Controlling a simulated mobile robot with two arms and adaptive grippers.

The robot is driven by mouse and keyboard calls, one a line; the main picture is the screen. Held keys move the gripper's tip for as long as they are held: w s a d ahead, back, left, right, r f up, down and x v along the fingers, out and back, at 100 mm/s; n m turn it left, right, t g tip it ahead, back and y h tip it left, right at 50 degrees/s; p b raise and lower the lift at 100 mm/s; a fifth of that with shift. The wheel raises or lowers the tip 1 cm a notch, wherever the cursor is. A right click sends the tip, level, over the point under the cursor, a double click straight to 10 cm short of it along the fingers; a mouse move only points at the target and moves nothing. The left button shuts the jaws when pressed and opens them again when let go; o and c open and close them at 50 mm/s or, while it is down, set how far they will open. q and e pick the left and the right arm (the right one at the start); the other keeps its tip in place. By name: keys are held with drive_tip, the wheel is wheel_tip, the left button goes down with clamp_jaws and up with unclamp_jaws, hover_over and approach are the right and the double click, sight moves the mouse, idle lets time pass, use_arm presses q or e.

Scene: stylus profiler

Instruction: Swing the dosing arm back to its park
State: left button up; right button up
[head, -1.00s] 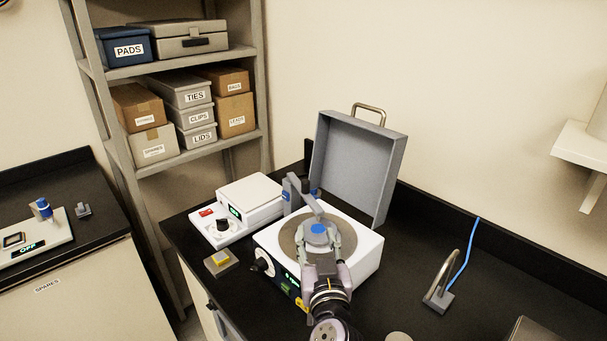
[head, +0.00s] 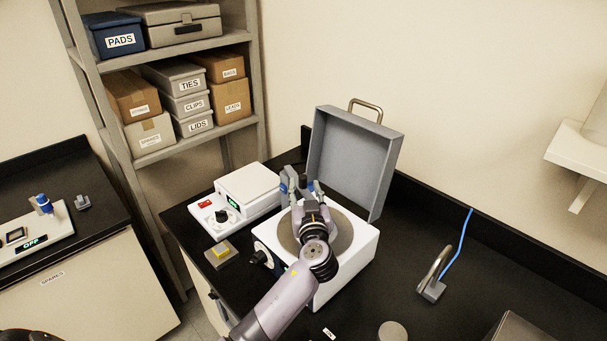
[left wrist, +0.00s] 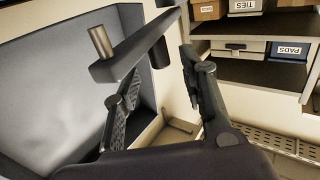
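The white profiler (head: 345,262) stands on the black bench with its grey lid (head: 350,160) raised. Its round grey-brown stage (head: 345,230) is partly covered by my left arm. The grey upright of the dosing arm (head: 285,187) stands at the back left of the profiler. My left gripper (head: 306,186) is beside it, at the back of the stage. In the left wrist view the grey bar of the dosing arm (left wrist: 130,52) crosses near my fingertips, with a dark knob between them. My fingers stand apart; whether they touch the bar is unclear.
A white unit with a black knob (head: 222,216) stands left of the profiler, with a yellow-topped block (head: 220,251) in front. A grey stand with a blue cable (head: 433,288) is at the right. Shelves (head: 185,155) stand behind left.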

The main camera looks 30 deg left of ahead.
sight(304, 181)
use_arm(q)
drive_tip(key=shift+p+x, duration=0.5)
drive_tip(key=shift+x, duration=1.45)
clamp_jaws()
